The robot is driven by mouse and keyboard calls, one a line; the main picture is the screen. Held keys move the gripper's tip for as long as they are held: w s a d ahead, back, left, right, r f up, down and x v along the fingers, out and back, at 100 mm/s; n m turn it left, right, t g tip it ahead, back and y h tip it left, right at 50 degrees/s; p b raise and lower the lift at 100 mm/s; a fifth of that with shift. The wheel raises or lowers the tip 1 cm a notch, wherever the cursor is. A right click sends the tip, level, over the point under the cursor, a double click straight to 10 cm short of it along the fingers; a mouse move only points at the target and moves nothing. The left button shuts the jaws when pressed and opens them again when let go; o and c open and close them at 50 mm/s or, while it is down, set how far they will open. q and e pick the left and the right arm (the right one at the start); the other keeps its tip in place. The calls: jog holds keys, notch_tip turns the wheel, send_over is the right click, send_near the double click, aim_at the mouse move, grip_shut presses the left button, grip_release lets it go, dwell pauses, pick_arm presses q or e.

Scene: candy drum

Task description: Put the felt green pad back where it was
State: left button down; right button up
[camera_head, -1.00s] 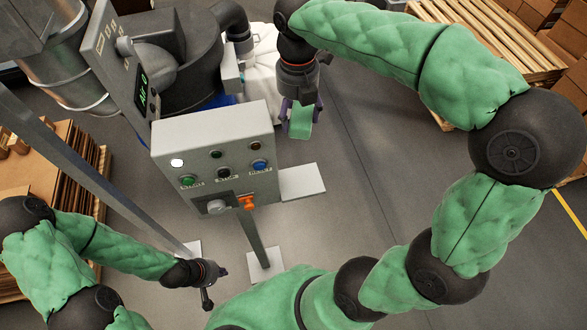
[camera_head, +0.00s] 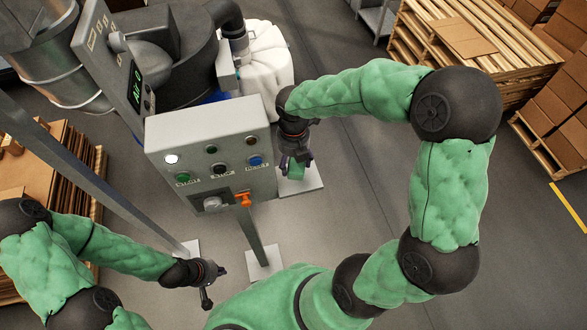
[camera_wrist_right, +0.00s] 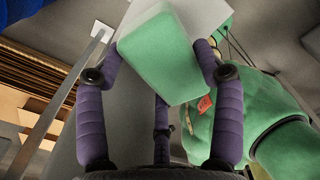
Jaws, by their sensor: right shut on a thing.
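The green felt pad (camera_wrist_right: 158,55) is a block held between the purple fingers of my right gripper (camera_wrist_right: 160,62) in the right wrist view. In the head view the pad (camera_head: 297,169) shows small below my right gripper (camera_head: 297,163), just right of the control box. The pad is in the air, over the pale base plate as seen from the head. My left gripper (camera_head: 214,282) hangs low at the lower left, away from the pad; its fingers look small and their gap is unclear.
Pallets with cardboard (camera_head: 470,40) are at the right. Floor to the right is open.

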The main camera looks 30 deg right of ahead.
aim_at(294, 170)
jog(key=shift+f, duration=2.6)
jog(key=shift+r, duration=0.1)
jog(key=o, duration=1)
notch_tip(294, 170, up, 12)
